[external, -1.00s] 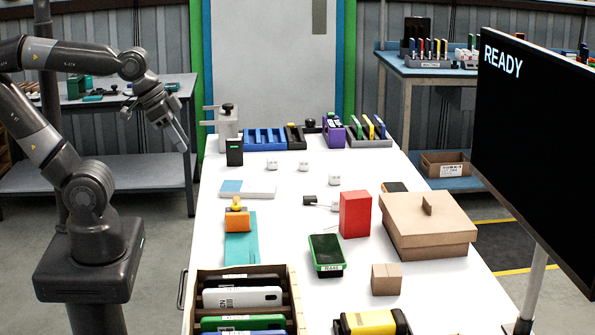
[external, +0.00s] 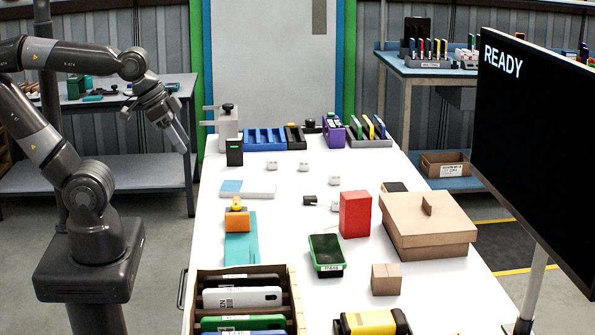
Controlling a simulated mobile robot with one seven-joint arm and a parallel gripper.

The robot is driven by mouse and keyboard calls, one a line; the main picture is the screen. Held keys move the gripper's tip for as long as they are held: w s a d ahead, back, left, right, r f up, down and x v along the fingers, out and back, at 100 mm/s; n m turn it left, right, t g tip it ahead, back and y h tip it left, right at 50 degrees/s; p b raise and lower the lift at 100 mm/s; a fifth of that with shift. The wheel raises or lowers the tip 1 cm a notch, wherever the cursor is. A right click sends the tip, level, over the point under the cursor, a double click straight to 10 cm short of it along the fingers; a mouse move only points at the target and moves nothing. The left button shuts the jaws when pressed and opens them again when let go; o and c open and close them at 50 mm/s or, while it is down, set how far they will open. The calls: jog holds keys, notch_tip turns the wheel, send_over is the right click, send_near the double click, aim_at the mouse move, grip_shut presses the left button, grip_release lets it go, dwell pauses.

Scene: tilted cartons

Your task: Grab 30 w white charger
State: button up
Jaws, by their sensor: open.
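Three small white charger blocks stand apart on the white table: a left one (external: 271,165), a middle one (external: 303,166) and a right one (external: 333,180), slightly nearer the camera. Their markings are too small to read, so I cannot tell which is 30 W. My gripper (external: 181,143) is open and empty. It hangs in the air to the left of the table, well apart from the chargers, with its fingers pointing down.
A black charger-like block (external: 309,200) with a white part, a red box (external: 355,214) and a lidded carton (external: 428,225) stand nearer the camera. A blue tray (external: 265,139) is behind. A wooden crate (external: 293,290) holds phones. The table around the chargers is mostly clear.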

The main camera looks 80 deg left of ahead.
jog(key=shift+o, duration=0.3)
jog(key=w+a+r, duration=0.3)
jog(key=w+a, duration=0.2)
jog(key=w, duration=0.5)
jog(key=m+g, duration=0.1)
send_over(304, 159)
jog(key=s+a, duration=0.2)
jog(key=s, duration=0.2)
notch_tip(304, 159, down, 17)
jog(key=x, duration=0.3)
jog(key=d+x, duration=0.1)
jog(key=x, duration=0.1)
jog(key=shift+w, duration=0.2)
jog(key=x, duration=0.5)
jog(key=shift+s+d+f, duration=0.15)
jog(key=shift+d+f, duration=0.05)
jog(key=shift+d, duration=0.1)
jog(key=c, duration=1.1)
